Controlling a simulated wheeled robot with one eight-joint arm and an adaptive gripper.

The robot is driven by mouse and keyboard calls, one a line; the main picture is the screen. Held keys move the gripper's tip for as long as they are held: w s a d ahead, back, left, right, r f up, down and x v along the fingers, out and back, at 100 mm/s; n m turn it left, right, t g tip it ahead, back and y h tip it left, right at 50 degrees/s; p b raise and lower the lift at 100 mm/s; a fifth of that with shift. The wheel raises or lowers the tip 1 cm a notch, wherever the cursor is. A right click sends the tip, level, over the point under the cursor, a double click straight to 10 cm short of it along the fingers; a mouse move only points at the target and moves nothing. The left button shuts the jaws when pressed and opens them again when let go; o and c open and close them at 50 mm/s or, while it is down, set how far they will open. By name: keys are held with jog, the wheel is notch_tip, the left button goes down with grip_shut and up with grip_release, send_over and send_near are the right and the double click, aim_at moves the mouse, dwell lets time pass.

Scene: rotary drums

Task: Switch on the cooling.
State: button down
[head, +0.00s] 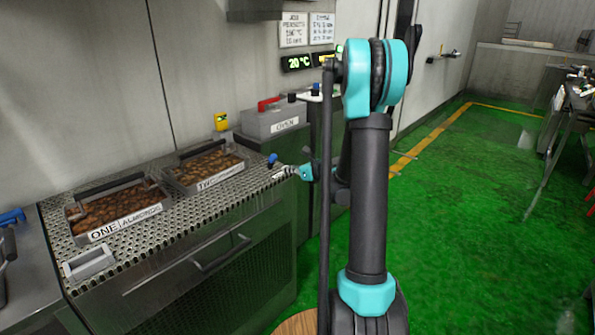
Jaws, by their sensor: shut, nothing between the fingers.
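My gripper (280,173) is small in the head view, at the right edge of the perforated worktop (190,205). It is shut and empty. A small blue-topped control (272,159) stands at that edge, just above and left of my fingertips in the picture; I cannot tell whether they touch. No label reading "cooling" is legible, so I cannot tell which control is the cooling switch. My arm (368,200) covers the middle of the view and hides part of the wall and cabinet behind it.
Two trays of almonds, one labelled ONE (120,210) and another (205,165), sit on the worktop. Behind stand a grey OVEN box (272,122) with a red handle (268,103), a yellow switch (221,121) and a 20 °C display (298,63).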

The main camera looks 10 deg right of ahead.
aim_at(274, 162)
jog(key=shift+w+a+r, duration=0.4)
jog(key=shift+w+a, duration=0.15)
jog(key=shift+w, duration=0.25)
jog(key=shift+w+a+r, duration=0.4)
jog(key=shift+w+a, duration=0.15)
jog(key=shift+w, duration=0.2)
jog(key=shift+r, duration=0.1)
